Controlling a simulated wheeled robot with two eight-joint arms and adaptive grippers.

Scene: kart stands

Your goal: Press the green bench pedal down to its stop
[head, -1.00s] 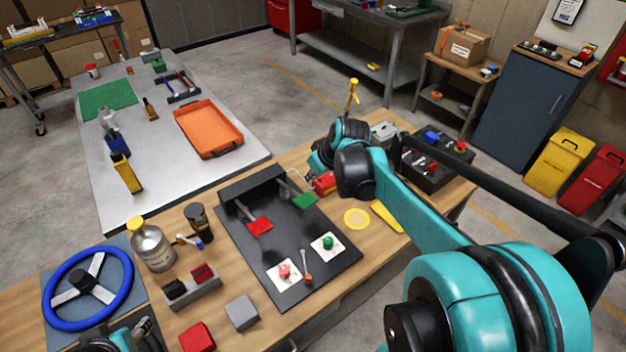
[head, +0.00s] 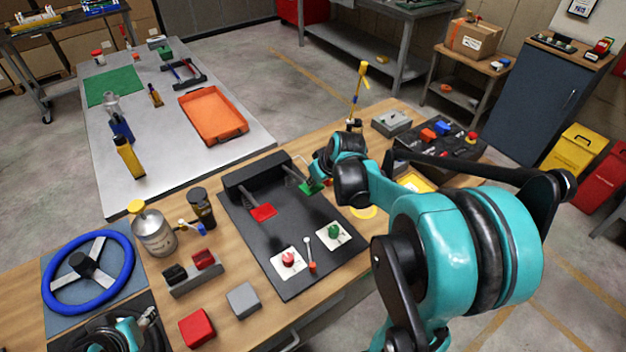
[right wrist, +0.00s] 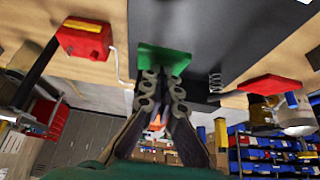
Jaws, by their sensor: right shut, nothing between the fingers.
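The green pedal (head: 312,187) sits at the back right of the black bench plate, on a grey arm. The red pedal (head: 263,212) is to its left. My right gripper (head: 308,176) is at the green pedal, with its fingers mostly hidden by my wrist. In the right wrist view my right gripper (right wrist: 162,78) is shut and empty, its tips at the edge of the green pedal (right wrist: 160,56). Whether they touch it is unclear. My left gripper (head: 148,317) shows at the bottom left, partly cut off; its jaws cannot be read.
The black plate (head: 285,240) also carries a red button (head: 288,259), a green button (head: 335,231) and a small lever (head: 310,254). A blue steering wheel (head: 88,271) is at the left. A red box (right wrist: 83,40) is close beside my right gripper in the wrist view.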

